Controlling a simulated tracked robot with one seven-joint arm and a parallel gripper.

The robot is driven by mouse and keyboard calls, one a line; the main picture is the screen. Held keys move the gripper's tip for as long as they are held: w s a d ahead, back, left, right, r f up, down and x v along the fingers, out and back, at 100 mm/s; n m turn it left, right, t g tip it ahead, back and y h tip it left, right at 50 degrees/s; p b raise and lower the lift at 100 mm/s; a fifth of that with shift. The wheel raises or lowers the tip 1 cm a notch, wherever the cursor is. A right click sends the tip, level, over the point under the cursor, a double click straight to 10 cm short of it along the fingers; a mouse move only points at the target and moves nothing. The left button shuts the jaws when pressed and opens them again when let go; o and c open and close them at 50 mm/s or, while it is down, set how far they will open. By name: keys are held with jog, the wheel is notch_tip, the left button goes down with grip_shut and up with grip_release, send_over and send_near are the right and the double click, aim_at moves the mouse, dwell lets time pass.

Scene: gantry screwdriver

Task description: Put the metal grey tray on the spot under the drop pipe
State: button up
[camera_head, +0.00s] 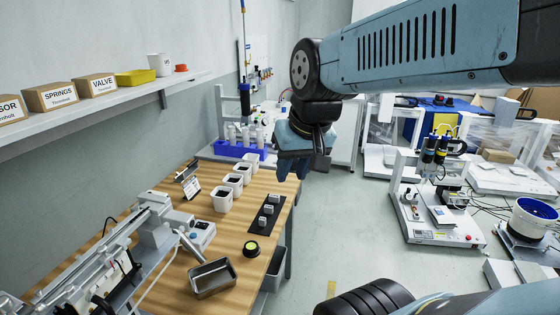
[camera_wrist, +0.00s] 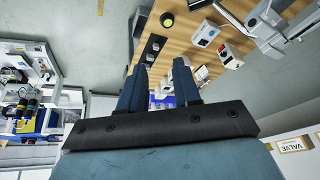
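The metal grey tray (camera_head: 203,293) is an open rectangular box on the wooden table (camera_head: 175,272), near its front edge. My gripper (camera_head: 302,168) is raised in the air beyond the table's right edge, well away from the tray. In the wrist view its two fingers (camera_wrist: 160,64) stand apart with nothing between them. A slanted grey piece (camera_head: 190,246) hangs off the gantry just behind the tray; I cannot tell whether it is the drop pipe. No marked spot can be made out.
A yellow and black button (camera_head: 251,249) sits right of the tray. A dark strip with small blocks (camera_head: 264,221) and several white cups (camera_head: 222,200) stand farther back. The gantry rail (camera_head: 120,240) fills the table's left side. A shelf (camera_head: 110,98) runs along the wall.

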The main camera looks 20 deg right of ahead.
jog(key=shift+s+d+r+n+t+h, duration=0.35)
jog(key=shift+s+d+r+t, duration=0.25)
jog(key=shift+s+d+r, duration=0.25)
jog(key=shift+f, duration=0.1)
dwell(1.7)
